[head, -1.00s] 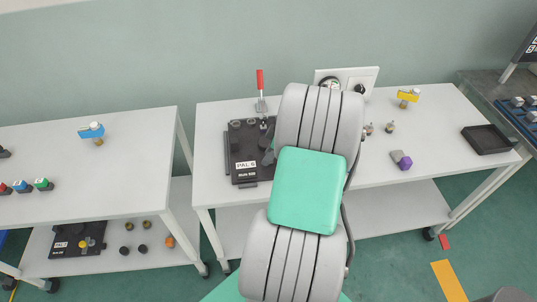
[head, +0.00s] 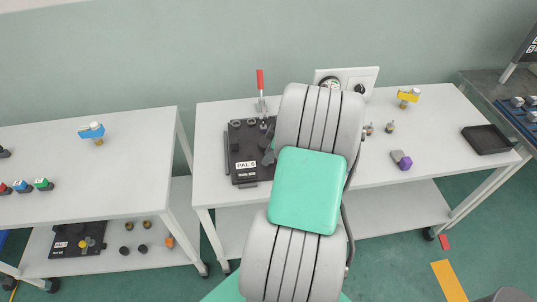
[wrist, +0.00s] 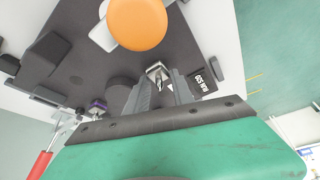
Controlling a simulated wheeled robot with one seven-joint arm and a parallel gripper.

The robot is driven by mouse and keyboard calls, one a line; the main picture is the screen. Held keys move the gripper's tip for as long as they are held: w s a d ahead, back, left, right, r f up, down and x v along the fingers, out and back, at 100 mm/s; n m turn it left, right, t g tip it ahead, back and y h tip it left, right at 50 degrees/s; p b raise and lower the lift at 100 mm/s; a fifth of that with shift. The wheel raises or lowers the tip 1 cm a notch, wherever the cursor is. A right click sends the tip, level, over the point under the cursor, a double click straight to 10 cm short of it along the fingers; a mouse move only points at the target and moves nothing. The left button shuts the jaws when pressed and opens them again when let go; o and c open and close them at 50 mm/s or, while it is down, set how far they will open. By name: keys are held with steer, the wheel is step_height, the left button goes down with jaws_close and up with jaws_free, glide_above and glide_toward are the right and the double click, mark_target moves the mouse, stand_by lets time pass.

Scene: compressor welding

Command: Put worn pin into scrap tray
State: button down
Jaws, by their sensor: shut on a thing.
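My gripper (wrist: 160,92) shows in the wrist view, its two grey fingers shut on a small metallic pin (wrist: 157,73). I take this as the worn pin; its wear is too small to tell. The gripper is over the dark pallet plate (wrist: 192,62). I cannot tell whether the pin is clear of the plate. In the head view my arm hides the gripper and pin beside the black pallet (head: 246,176). A shallow black tray (head: 487,139), likely the scrap tray, lies at the right end of the middle table, well apart from the gripper.
A red-handled clamp (head: 260,82) stands behind the pallet. A grey and purple part (head: 402,160), small fittings (head: 390,127) and a yellow-topped part (head: 408,96) stand between pallet and tray. A white gauge box (head: 347,80) stands behind. An orange disc (wrist: 138,23) shows close in the wrist view.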

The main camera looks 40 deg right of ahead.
steer(key=shift+r, duration=0.1)
steer(key=shift+r+p, duration=1.15)
steer(key=shift+r, duration=0.85)
